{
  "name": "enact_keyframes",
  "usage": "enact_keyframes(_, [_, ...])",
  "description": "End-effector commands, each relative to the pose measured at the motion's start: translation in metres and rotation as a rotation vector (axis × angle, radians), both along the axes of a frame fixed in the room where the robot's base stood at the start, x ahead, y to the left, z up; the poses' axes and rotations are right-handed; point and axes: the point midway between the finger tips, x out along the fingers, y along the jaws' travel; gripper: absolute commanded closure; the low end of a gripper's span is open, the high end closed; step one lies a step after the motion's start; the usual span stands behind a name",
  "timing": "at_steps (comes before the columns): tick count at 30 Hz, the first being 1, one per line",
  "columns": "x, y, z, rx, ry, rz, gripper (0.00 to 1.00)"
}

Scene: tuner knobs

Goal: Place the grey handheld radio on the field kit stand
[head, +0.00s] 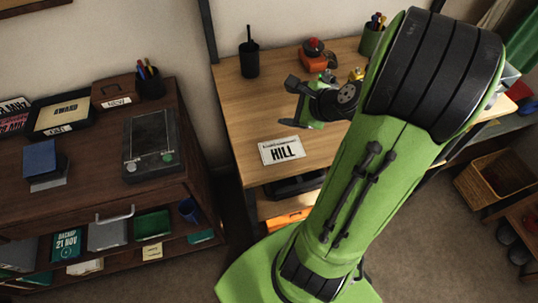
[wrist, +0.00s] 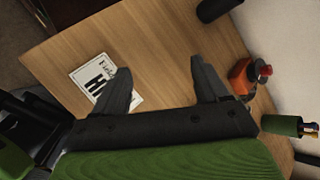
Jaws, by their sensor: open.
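I cannot pick out the grey handheld radio for certain. A dark upright cylinder with a thin stick rising from it (head: 249,58) stands at the back left of the wooden desk; its lower part shows at the top of the wrist view (wrist: 213,9). No stand is clearly recognisable.
A white "HILL" card (head: 282,150) lies on the desk (head: 240,110). An orange object with a red top (head: 313,57) and a green pen cup (head: 371,38) stand at the back. A floor gap separates desk and cabinet. My arm hides the desk's right part.

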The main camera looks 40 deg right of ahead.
Motion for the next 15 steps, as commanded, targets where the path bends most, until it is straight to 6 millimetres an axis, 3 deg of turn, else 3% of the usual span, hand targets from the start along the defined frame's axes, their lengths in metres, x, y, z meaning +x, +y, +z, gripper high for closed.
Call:
enact_keyframes(1, [0.002, 0.034, 0.009, -0.159, 0.046, 0.193, 0.26])
enact_keyframes(6, [-0.028, 0.118, 0.03, -0.685, 0.162, 0.821, 0.26])
enact_keyframes(10, [-0.069, 0.158, 0.052, -1.047, 0.179, 1.239, 0.26])
enact_keyframes(15, [-0.122, 0.178, 0.072, -1.369, 0.142, 1.619, 0.26])
